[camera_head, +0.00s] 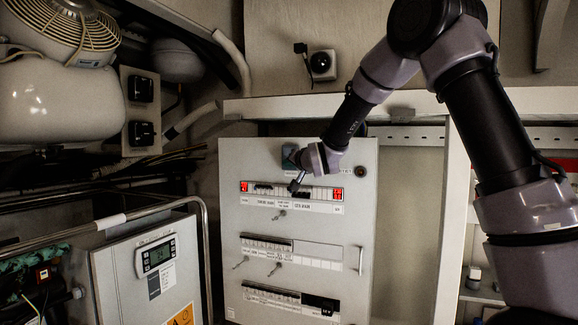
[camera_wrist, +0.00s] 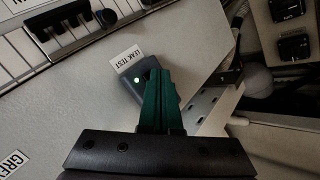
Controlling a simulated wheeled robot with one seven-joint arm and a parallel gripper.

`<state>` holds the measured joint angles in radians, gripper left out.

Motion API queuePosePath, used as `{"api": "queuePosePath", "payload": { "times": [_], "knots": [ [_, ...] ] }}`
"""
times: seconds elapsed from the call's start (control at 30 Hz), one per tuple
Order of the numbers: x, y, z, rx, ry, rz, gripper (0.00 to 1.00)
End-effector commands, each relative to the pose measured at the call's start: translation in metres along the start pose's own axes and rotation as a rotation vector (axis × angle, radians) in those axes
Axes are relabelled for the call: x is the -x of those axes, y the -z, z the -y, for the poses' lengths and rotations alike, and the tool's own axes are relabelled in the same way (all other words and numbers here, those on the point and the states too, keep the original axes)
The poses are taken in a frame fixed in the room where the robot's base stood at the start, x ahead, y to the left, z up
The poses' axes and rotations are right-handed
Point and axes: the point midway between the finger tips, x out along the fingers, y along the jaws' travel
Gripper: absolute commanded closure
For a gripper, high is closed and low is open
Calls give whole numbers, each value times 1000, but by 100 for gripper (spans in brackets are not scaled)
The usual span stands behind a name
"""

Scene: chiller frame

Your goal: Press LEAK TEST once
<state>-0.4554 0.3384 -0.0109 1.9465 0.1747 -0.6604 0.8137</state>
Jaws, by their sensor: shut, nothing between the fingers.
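The LEAK TEST label (camera_wrist: 126,54) is a white sticker on the pale panel in the wrist view. My gripper (camera_wrist: 157,73) has green fingers, shut together and empty. Its tips overlap the box's right part in the wrist view and hide some of it. I cannot tell whether they touch it. In the head view my wrist is at the top of the grey panel (camera_head: 228,225), where it mostly hides the control box and its label.
The panel has a top row of breakers (camera_head: 322,194) with red ends, and more rows below. A perforated rail (camera_wrist: 205,101) runs past the panel edge. A grey controller box (camera_head: 155,255) stands at left.

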Motion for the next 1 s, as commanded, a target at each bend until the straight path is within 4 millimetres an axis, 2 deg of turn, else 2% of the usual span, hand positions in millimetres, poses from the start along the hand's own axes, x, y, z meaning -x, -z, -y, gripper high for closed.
{"api": "queuePosePath", "payload": {
  "times": [0.37, 0.7, 1.0],
  "knots": [
    [-2, 1, -2, 0, 0, 0, 100],
    [8, -5, 6, 0, 0, -1, 100],
    [10, -6, 6, 1, 0, 0, 100]
  ]
}}
